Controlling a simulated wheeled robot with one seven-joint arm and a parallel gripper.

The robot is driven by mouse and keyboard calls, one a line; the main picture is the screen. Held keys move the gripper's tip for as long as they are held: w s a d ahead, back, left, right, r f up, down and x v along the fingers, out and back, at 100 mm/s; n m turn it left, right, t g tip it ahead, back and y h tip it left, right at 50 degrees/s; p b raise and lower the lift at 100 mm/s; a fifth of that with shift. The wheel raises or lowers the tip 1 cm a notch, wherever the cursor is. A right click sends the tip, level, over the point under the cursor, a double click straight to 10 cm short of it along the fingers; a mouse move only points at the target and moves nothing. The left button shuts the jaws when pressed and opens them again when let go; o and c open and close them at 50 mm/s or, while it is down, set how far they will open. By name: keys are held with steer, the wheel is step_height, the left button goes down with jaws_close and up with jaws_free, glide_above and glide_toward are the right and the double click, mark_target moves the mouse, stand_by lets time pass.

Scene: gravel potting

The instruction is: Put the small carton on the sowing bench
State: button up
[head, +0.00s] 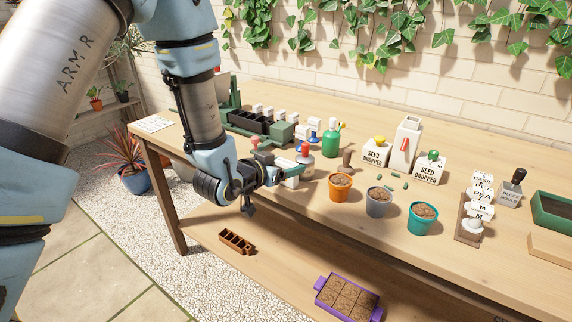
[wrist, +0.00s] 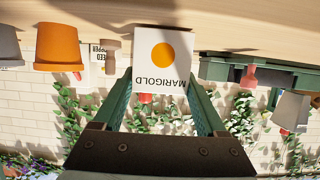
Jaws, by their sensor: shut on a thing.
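My gripper (head: 276,177) is shut on a small white carton (wrist: 162,62) marked MARIGOLD with an orange dot. The wrist view is upside down, and the carton sits between the two green fingers. In the head view the carton (head: 292,182) shows only partly, beyond the fingers. The sowing bench (head: 320,208) is a long wooden table; my gripper is at its front edge, left of the orange pot. I cannot tell whether the carton touches the bench top.
An orange pot (head: 340,188), a grey pot (head: 379,203) and a teal pot (head: 422,219) stand to the right. A green bottle (head: 330,143) and black trays (head: 248,121) stand behind. A purple tray (head: 319,285) and a brown tray (head: 236,241) lie on the lower shelf.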

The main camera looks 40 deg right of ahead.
steer(key=shift+f, duration=0.2)
steer(key=o, duration=1.3)
steer(key=shift+r, duration=0.1)
steer(key=shift+a+r, duration=0.1)
steer(key=p+v, duration=0.1)
steer(key=v, duration=0.6)
steer(key=shift+a+r, duration=0.1)
steer(key=shift+r, duration=0.15)
steer(key=p, duration=0.3)
steer(key=shift+a+r, duration=0.2)
steer(key=shift+a, duration=0.05)
